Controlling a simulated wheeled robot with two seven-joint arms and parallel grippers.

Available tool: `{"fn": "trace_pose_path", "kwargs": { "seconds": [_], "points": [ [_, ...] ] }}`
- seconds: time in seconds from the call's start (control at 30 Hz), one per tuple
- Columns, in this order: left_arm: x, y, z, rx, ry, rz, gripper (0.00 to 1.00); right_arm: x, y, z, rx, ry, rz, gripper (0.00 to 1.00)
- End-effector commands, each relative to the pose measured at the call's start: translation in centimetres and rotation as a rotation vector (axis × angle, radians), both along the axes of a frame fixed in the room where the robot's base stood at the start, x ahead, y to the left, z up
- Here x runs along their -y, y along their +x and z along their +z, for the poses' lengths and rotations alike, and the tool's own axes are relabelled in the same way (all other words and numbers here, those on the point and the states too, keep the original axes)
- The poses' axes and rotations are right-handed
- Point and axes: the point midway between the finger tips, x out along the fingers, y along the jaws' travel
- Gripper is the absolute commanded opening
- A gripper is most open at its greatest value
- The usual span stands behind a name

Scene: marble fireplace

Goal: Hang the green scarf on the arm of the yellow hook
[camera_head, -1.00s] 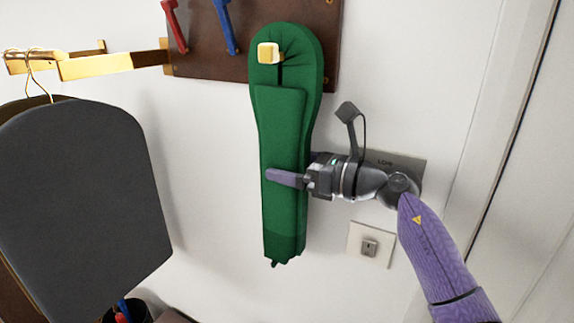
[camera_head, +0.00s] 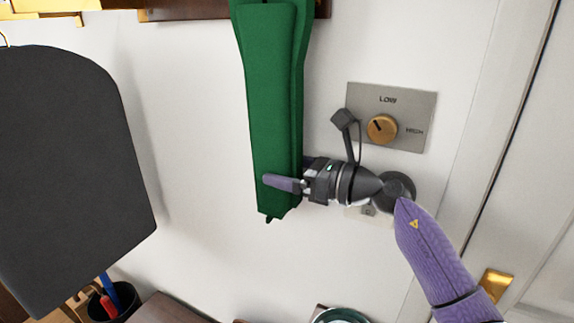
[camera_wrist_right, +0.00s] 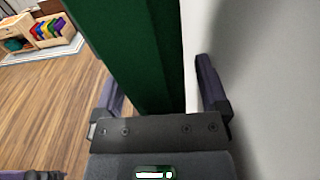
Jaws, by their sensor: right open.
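The green scarf (camera_head: 270,85) hangs flat down the wall in the head view. Its top runs out of the frame and the yellow hook is not in view now. A second earlier, the yellow hook's tip showed at the scarf's folded top. My right gripper (camera_head: 284,182) is open at the scarf's lower end, one purple finger in front and the other hidden. In the right wrist view the scarf (camera_wrist_right: 138,50) passes between the two spread fingers (camera_wrist_right: 163,88), with gaps on both sides. My left gripper is not in view.
A panel with a dial (camera_head: 382,129) is on the wall right of the scarf. A dark grey hanging garment (camera_head: 70,170) fills the left. A dark container with tools (camera_head: 118,300) stands below it. The wall left of the scarf is clear.

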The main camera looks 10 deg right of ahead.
Motion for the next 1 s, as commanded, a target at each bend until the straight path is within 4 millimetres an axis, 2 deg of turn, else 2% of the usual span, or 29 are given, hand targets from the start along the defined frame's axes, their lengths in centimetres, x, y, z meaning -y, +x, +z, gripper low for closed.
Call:
{"fn": "trace_pose_path", "kwargs": {
  "seconds": [0.03,0.33,0.77,1.0],
  "points": [
    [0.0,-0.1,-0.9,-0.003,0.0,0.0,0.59,0.1,0.1,-1.1,-0.003,-0.001,-0.002,1.0],
    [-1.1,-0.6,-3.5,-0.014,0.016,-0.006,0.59,0.0,0.0,-4.4,-0.001,-0.002,0.0,1.0],
    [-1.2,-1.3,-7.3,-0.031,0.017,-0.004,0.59,0.0,0.0,-9.2,-0.001,-0.001,0.0,1.0],
    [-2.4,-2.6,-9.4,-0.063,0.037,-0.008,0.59,-0.1,0.0,-11.9,-0.001,0.0,0.002,1.0]
  ]
}}
